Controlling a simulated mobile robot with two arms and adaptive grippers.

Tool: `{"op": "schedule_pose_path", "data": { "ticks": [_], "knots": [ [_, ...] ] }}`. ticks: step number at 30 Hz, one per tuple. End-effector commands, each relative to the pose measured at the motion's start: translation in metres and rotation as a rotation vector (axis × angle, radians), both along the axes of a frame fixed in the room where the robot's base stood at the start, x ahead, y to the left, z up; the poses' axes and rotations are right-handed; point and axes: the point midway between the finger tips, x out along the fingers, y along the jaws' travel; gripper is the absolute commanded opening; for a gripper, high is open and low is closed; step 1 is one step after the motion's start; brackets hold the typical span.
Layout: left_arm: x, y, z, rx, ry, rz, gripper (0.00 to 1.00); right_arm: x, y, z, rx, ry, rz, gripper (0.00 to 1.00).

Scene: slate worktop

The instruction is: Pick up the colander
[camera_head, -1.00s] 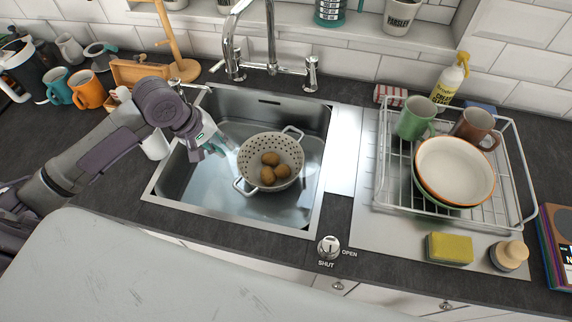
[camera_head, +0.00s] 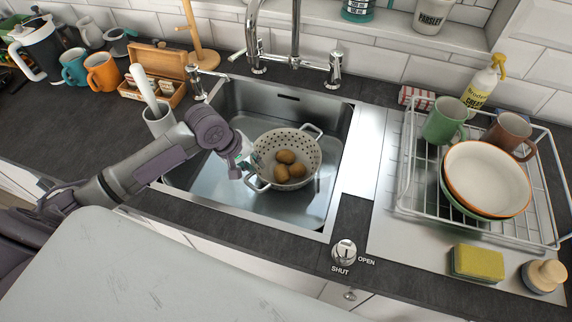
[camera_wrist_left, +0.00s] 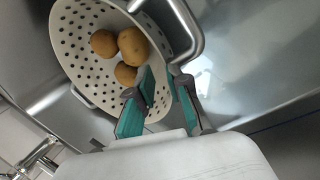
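A pale, speckled colander (camera_head: 301,146) with two loop handles stands in the steel sink (camera_head: 228,190). One handle points back right, the other front left. Three potatoes (camera_head: 286,157) lie in it; the colander (camera_wrist_left: 75,48) and potatoes (camera_wrist_left: 131,46) also show in the left wrist view. My left gripper (camera_head: 250,166) is at the colander's left side, close to the front-left handle (camera_head: 257,184). In the left wrist view its teal-padded fingers (camera_wrist_left: 160,105) are apart, near the rim, with nothing held between them. Whether they touch the colander is unclear. My right gripper is not in view.
The tap (camera_head: 293,62) rises behind the sink. A grey pot (camera_head: 159,122) with a white-handled tool stands at the sink's left edge, near my left arm. A dish rack (camera_head: 408,188) with mugs and bowls is on the right. A drain knob (camera_head: 344,251) sits in front.

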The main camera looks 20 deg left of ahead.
Motion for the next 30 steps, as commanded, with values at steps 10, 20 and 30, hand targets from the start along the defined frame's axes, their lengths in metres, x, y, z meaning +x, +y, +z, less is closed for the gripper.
{"op": "schedule_pose_path", "data": {
  "ticks": [10,20,30],
  "knots": [
    [0.010,-0.011,-0.034,0.000,0.001,0.001,0.17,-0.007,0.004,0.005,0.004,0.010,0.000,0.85],
    [0.016,-0.016,-0.053,0.003,-0.002,-0.001,0.17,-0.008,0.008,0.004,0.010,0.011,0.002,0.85],
    [0.016,-0.015,-0.053,0.002,-0.001,0.000,0.00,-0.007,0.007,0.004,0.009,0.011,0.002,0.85]
  ]
}}
